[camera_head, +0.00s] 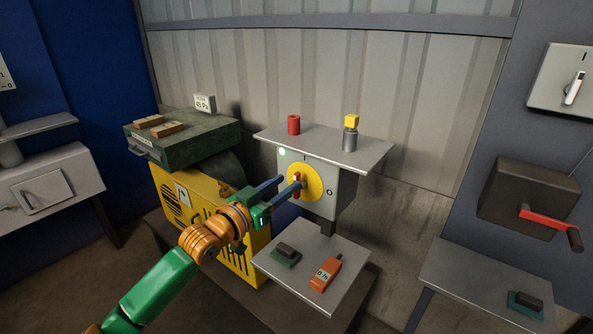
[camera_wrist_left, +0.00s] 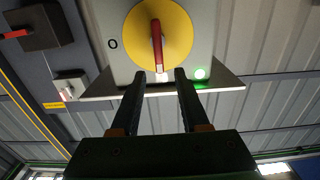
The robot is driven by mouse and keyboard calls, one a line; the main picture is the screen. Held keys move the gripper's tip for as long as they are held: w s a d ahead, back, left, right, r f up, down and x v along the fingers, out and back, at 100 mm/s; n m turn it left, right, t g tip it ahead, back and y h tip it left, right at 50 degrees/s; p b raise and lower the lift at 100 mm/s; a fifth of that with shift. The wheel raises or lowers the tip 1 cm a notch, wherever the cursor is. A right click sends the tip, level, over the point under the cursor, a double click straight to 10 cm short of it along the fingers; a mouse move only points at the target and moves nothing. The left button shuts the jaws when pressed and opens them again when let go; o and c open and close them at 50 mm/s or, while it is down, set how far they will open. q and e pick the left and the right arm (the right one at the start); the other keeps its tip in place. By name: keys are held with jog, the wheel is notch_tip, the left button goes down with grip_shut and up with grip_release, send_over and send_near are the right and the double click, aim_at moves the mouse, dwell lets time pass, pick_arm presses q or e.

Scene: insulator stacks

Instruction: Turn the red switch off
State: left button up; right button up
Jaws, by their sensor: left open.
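The red switch (camera_wrist_left: 156,38) is a red handle with a pale tip on a round yellow plate (camera_head: 311,181), on the front of a grey box (camera_head: 342,190). The handle stands about upright, its pale tip toward the I mark; a 0 mark is at the right in the head view. A green lamp (camera_head: 282,152) glows on the box. My left gripper (camera_head: 291,184) is open in front of the plate. In the left wrist view its fingertips (camera_wrist_left: 157,74) lie either side of the pale tip; I cannot tell whether they touch. My right gripper is not in view.
A lower shelf holds an orange device (camera_head: 325,273) and a dark-topped green block (camera_head: 286,254). A red crank (camera_head: 545,218) and a white-handled switch (camera_head: 575,87) are at right.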

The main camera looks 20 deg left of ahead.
aim_at(295, 178)
pick_arm(q)
jog(key=x, duration=0.3)
jog(key=shift+d, duration=0.15)
jog(key=shift+w+f, duration=0.2)
jog(key=shift+w, duration=0.25)
jog(key=shift+s+r, duration=0.1)
jog(key=shift+s, duration=0.1)
jog(key=shift+c, duration=1)
grip_shut()
